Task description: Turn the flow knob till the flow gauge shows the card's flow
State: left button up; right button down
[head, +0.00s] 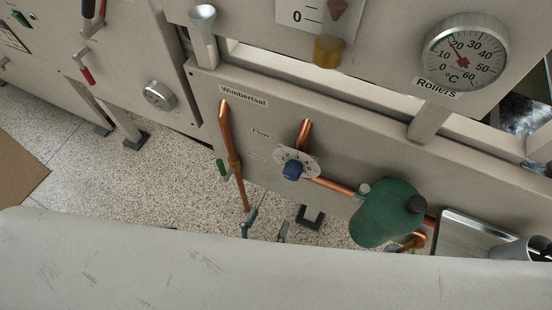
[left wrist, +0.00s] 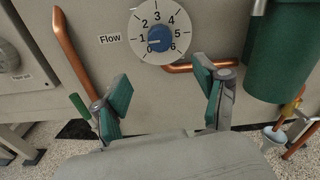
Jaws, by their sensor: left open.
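The flow knob (head: 292,170) is blue and sits on a round white dial beside the label "Flow". No flow card is readable. My left gripper (head: 265,229) is open and empty, below and apart from the knob; its teal fingers (left wrist: 163,84) are spread. My right gripper is out of view.
Copper pipes (head: 228,150) run beside and below the dial. A green tank (head: 388,213) stands right of the knob. A "Rollers" thermometer (head: 465,52) is at upper right. A metal tray (head: 470,238) lies at lower right. The panel left of the knob is mostly flat.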

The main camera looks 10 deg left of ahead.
aim_at(290, 177)
pick_arm(q)
jog(key=shift+n, duration=0.3)
jog(key=x, duration=0.4)
jog(key=p+x, duration=0.1)
jog(key=x, duration=0.8)
jog(key=shift+r, duration=0.4)
jog(key=shift+w+d, duration=0.15)
jog(key=shift+w, duration=0.2)
jog(key=c, duration=1.1)
jog(key=shift+c, duration=0.2)
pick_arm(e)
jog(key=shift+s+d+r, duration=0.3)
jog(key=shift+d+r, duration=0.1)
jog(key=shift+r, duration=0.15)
